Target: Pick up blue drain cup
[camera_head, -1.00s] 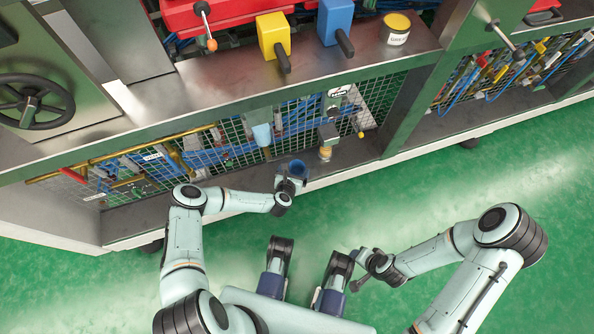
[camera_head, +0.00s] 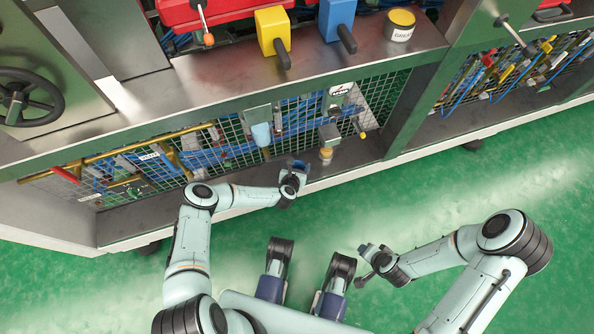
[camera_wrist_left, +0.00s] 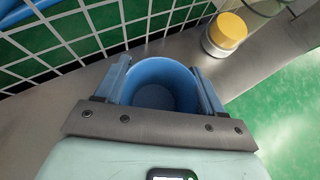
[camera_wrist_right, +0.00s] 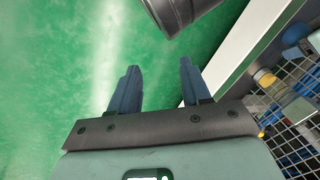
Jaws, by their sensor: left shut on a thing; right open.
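The blue drain cup (camera_wrist_left: 163,88) is an open-topped round cup. In the left wrist view it stands between the two fingers of my left gripper (camera_wrist_left: 162,75), which is shut on its sides. I look down into the cup and it looks empty. In the head view the cup (camera_head: 298,165) is at the lower ledge of the machine, partly hidden by my left gripper (camera_head: 293,177). I cannot tell whether its base touches the ledge. My right gripper (camera_wrist_right: 158,82) is open and empty over the green floor, away from the machine.
A small yellow-topped jar (camera_wrist_left: 227,32) stands on the metal ledge (camera_head: 235,196), just right of the cup. A wire mesh guard (camera_head: 222,152) rises behind the cup. A pale blue cylinder (camera_head: 261,134) hangs above it. The green floor (camera_head: 420,205) in front is clear.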

